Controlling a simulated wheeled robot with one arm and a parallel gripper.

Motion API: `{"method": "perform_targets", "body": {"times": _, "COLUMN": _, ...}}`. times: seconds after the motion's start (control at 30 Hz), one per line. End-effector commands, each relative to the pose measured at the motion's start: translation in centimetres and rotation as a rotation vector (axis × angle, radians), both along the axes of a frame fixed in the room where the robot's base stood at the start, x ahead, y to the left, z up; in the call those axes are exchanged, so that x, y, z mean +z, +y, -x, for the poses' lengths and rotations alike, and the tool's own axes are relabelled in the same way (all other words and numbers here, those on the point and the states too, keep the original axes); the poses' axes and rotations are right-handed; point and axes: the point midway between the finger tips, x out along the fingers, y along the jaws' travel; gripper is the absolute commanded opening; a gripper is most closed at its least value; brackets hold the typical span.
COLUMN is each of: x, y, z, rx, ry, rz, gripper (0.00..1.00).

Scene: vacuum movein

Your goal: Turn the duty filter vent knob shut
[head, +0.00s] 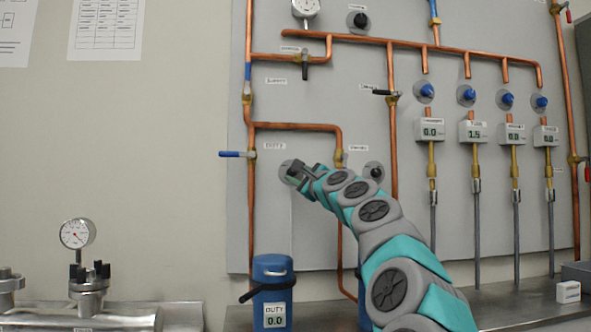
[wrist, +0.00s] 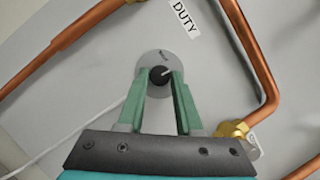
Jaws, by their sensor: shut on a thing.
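The duty filter vent knob (wrist: 160,75) is a small black knob with a pale pointer mark, set on a round grey plate (wrist: 152,58) under the DUTY label (wrist: 184,17). My gripper (wrist: 160,82) is at the knob in the wrist view, its two green fingers on either side of it and shut on it. In the head view my gripper (head: 297,171) reaches the grey plate (head: 287,168) on the panel. It hides the knob there.
Copper pipes (head: 298,126) frame the knob above and to the right. A blue-handled valve (head: 237,154) is to the left. Another black knob (head: 375,171) on a round plate is to the right. The blue DUTY canister (head: 272,283) stands below on the bench.

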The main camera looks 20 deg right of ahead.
Motion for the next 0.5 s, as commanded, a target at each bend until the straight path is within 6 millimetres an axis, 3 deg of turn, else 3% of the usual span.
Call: {"method": "perform_targets", "body": {"times": 0.5, "x": 0.19, "y": -0.35, "z": -0.06, "rx": -0.003, "ry": 0.13, "rz": 0.441, "gripper": 0.0}}
